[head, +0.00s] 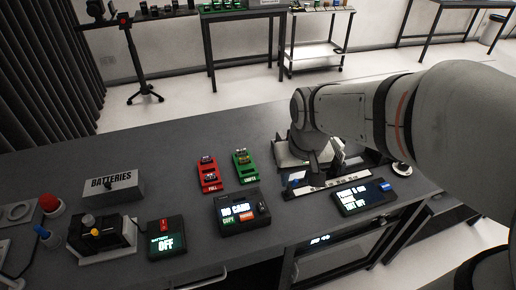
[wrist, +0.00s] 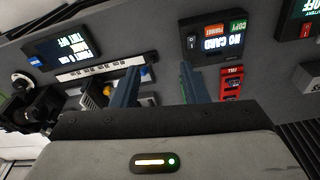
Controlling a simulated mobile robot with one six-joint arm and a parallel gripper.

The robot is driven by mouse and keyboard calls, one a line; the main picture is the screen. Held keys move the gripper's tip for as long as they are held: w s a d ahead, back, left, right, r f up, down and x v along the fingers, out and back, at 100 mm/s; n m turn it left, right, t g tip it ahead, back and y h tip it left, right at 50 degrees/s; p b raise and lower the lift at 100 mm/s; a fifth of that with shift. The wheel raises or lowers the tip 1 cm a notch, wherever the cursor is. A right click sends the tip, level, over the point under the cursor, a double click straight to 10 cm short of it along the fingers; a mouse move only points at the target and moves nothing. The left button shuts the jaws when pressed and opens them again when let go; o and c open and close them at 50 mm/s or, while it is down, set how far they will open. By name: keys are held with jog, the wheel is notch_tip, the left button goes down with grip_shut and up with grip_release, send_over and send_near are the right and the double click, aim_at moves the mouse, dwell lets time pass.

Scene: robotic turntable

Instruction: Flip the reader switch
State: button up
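The card reader (head: 238,212) is a dark box on the bench front. Its screen reads "NO CARD" above green COPY and orange FORMAT labels. A small dark switch (head: 262,207) is at its right side; its position is too small to tell. In the wrist view, the reader (wrist: 213,42) is upside down, beyond and right of the gap between my fingers, with the switch (wrist: 192,43) at its left. My gripper (wrist: 160,70) is open, its two blue-grey fingers apart with nothing between them. In the head view my arm largely hides it, right of the reader.
Red (head: 208,174) and green (head: 244,166) racks stand behind the reader. A battery charger reading OFF (head: 166,238) is to its left. A pale bar (head: 325,186) and another display box (head: 363,197) are to its right. A BATTERIES box (head: 113,187) stands farther left. Bare bench lies behind the racks.

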jog(key=n+g+b, duration=0.1)
jog(key=n+g, duration=0.1)
send_over(261, 204)
notch_tip(261, 204, down, 9)
jog(key=shift+f, duration=0.35)
notch_tip(261, 204, down, 8)
jog(key=shift+r, duration=0.2)
grip_shut()
